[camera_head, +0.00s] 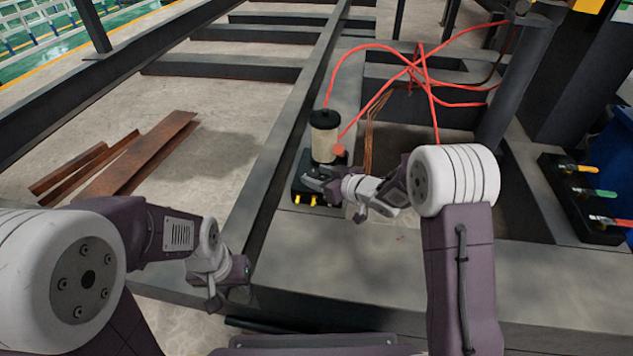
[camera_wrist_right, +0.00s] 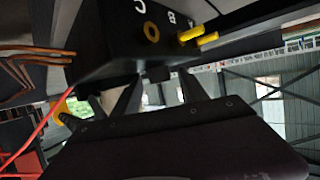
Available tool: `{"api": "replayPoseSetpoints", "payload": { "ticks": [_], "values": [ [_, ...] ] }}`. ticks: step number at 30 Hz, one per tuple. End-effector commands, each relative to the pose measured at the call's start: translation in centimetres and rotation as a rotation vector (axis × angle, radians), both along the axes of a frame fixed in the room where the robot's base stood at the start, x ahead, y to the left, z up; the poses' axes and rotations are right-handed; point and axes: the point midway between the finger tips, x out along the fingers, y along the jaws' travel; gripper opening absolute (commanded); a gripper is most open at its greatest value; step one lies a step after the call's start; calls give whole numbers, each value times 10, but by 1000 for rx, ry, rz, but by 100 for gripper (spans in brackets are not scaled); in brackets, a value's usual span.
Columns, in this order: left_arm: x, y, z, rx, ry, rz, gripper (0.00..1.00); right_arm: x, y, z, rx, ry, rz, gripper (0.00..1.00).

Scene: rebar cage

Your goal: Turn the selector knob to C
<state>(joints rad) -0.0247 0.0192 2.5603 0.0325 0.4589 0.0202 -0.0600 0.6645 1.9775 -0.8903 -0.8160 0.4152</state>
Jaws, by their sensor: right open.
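A black box (camera_head: 308,185) sits on the grey beam, with a beige canister with a black lid (camera_head: 325,138) behind it and yellow fittings on its front. In the right wrist view the box (camera_wrist_right: 105,52) appears upside down, with the letters C, B and A above a brass ring and two yellow plugs. A small dark part (camera_wrist_right: 156,74), possibly the selector knob, shows between the fingertips of my right gripper (camera_wrist_right: 159,80). My right gripper (camera_head: 318,181) is open at the box's top; I cannot tell whether it touches. Its pointer direction is hidden. My left gripper (camera_head: 230,285) hangs away from the box; its jaws are unclear.
Red hoses (camera_head: 375,47) loop above the beams behind the box. Copper-coloured rods (camera_head: 372,130) stand close behind my right gripper. A dark panel with yellow, green and red handles (camera_head: 580,200) is at the far right. Rusty steel pieces (camera_head: 135,165) lie on the floor at left.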

Motion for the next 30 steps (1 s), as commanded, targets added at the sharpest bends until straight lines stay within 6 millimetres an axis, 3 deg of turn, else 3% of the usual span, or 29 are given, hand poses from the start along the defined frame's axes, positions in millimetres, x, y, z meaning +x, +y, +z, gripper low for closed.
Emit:
{"api": "replayPoseSetpoints", "payload": {
  "ticks": [9,11,15,30],
  "values": [
    [0,0,-3,0,-1,0,36,4,4,-1,-1,1,0,51],
    [0,0,-3,0,-1,0,36,4,4,-1,-1,1,0,37],
    [0,0,-3,0,-1,0,36,4,4,-1,-1,1,-1,0],
    [0,0,-13,0,-1,0,36,1,7,-3,-1,2,-129,0]
  ]
}}
